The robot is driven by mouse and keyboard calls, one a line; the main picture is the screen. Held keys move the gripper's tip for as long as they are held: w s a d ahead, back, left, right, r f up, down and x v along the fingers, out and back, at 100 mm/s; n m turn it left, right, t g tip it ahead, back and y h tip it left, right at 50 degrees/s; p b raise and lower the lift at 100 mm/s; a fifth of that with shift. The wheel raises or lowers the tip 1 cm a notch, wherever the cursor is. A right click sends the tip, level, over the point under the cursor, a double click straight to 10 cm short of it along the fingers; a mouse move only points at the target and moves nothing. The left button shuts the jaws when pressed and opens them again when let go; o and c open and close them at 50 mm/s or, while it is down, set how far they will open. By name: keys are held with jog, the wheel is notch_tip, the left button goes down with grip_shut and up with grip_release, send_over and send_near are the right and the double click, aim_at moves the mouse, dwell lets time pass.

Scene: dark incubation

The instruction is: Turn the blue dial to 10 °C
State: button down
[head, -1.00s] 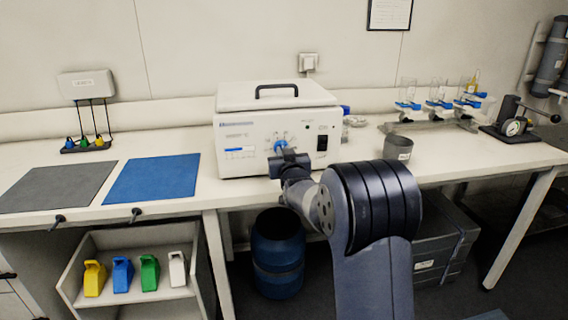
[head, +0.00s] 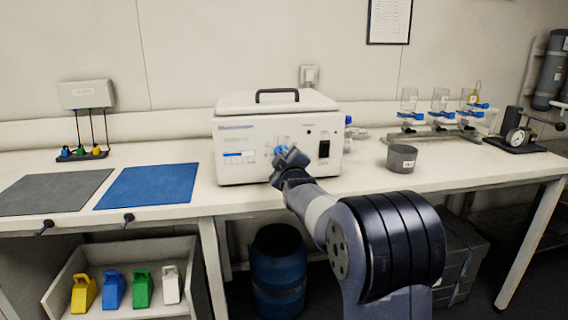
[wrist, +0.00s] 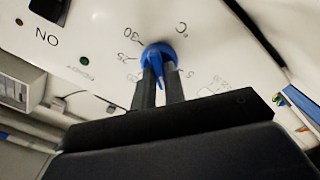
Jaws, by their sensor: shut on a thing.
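The white incubator box (head: 240,170) stands on the bench with a blue dial (head: 281,149) on its front. My gripper (head: 287,155) reaches the dial from the front, tilted. In the wrist view the dial (wrist: 158,50) sits between the two dark fingertips (wrist: 160,72), which are shut on it. Its blue pointer (wrist: 158,80) points down the picture, between the fingers. The printed scale shows 30 and 25 to the left of the dial and °C above right. A 5 appears to the right. The marks behind the fingers are hidden, so the exact setting cannot be read.
A black ON switch (wrist: 48,10) and a small green light (wrist: 84,60) are on the same panel. A grey cup (head: 402,158) stands right of the box. Blue (head: 150,186) and grey (head: 52,191) mats lie on the left bench.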

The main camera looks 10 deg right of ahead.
jog(key=shift+n, duration=0.6)
jog(key=c, duration=1.5)
grip_release()
jog(key=shift+o, duration=0.2)
jog(key=shift+s, duration=0.1)
jog(key=s, duration=1)
jog(key=shift+s+b, duration=0.3)
jog(key=shift+b, duration=0.15)
jog(key=shift+w, duration=0.1)
